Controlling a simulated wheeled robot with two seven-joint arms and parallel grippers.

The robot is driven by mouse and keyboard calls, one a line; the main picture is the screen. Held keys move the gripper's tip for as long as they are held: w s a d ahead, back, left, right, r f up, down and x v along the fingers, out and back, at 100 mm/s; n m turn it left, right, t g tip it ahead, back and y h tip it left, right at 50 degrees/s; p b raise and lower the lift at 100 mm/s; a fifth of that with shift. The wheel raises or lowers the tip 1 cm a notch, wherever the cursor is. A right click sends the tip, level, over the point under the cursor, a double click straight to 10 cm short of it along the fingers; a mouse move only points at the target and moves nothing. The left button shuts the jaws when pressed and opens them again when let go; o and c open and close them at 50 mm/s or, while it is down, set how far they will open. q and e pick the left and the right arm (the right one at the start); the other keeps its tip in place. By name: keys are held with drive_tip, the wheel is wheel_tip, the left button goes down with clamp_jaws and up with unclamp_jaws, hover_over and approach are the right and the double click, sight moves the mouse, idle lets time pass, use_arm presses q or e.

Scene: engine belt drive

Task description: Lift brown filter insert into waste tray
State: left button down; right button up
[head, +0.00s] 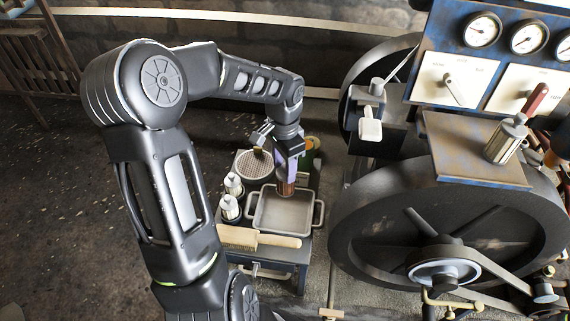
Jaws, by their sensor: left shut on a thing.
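My left gripper (288,178) points down over the waste tray (290,231), a square grey metal pan with side handles on a small stand. It is shut on the brown filter insert (287,188), whose reddish-brown lower part shows beneath the fingers. The insert appears upright, at the back part of the tray. I cannot tell whether it touches the tray floor. My right gripper is not in view.
On the stand are a wooden-handled brush (258,238) in front, two small metal canisters (229,207) at left and a round mesh disc (253,164) behind. The engine's large flywheel (375,222) and gauge panel (480,60) stand close on the right. Floor at left is open.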

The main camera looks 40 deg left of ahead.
sight(284, 192)
use_arm(q)
wheel_tip(284, 192, down, 9)
drive_tip(key=b, duration=0.7)
drive_tip(key=shift+f, duration=0.15)
drive_tip(key=shift+f+b, duration=0.8)
drive_tip(key=shift+f, duration=0.05)
drive_tip(key=shift+f, duration=0.3)
drive_tip(key=c, duration=0.7)
unclamp_jaws()
drive_tip(key=shift+o, duration=0.2)
wheel_tip(284, 192, up, 14)
drive_tip(key=p, duration=1.1)
